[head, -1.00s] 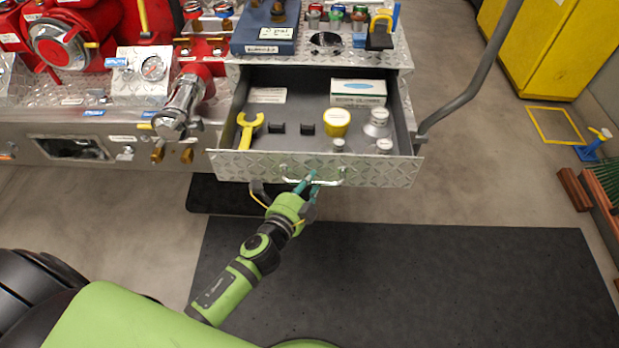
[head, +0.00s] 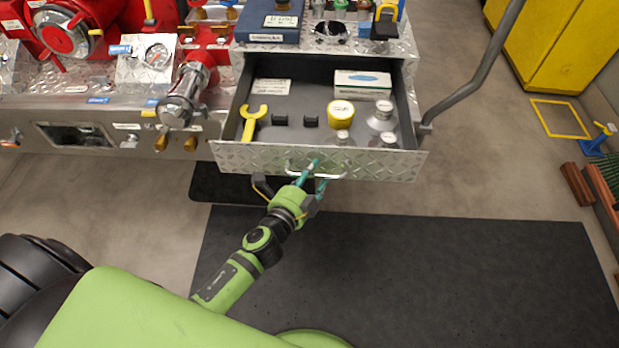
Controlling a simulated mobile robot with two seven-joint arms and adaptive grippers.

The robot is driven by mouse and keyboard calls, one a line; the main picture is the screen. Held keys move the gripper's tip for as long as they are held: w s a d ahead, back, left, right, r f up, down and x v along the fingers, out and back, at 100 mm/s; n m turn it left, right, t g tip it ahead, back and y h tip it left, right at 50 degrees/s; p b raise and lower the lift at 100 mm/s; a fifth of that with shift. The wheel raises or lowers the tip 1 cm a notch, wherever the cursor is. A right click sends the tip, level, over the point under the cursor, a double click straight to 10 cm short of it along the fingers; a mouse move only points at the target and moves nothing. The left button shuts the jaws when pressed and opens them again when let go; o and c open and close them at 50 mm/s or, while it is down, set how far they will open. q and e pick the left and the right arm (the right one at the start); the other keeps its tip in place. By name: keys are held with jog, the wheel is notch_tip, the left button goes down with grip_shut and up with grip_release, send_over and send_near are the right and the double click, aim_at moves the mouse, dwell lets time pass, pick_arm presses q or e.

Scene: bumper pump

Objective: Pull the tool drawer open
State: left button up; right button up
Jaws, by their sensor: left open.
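The tool drawer (head: 238,157) stands pulled out of the diamond-plate cabinet, its grey interior in plain view. A pale bar handle (head: 336,175) runs along the middle of its front. My left gripper (head: 313,174) is open at the handle, its teal fingertips overlapping the bar in the picture. I cannot tell whether they touch it. My right gripper is not in view.
A grey rail (head: 475,86) stands to the right. The dark mat (head: 450,270) is clear.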

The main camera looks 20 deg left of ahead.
pick_arm(q)
jog(key=v, duration=1.2)
jog(key=shift+f, duration=0.1)
jog(key=s+a+f+n+g+y, duration=0.1)
jog(key=s+f+n+g, duration=0.25)
jog(key=f, duration=0.85)
jog(key=s+f+n+g, duration=0.3)
jog(key=s+f+n, duration=0.1)
jog(key=f, duration=0.8)
jog(key=s+a+f+n+g, duration=0.2)
jog(key=s+f+n+g, duration=0.2)
jog(key=s+f, duration=0.4)
jog(key=s+a+f+n+g+y, duration=0.1)
jog(key=s+f+n+g, duration=0.3)
jog(key=s+f, duration=0.5)
jog(key=s+a, duration=0.1)
jog(key=s, duration=0.4)
jog(key=shift+a+f, duration=0.2)
jog(key=shift+f, duration=0.1)
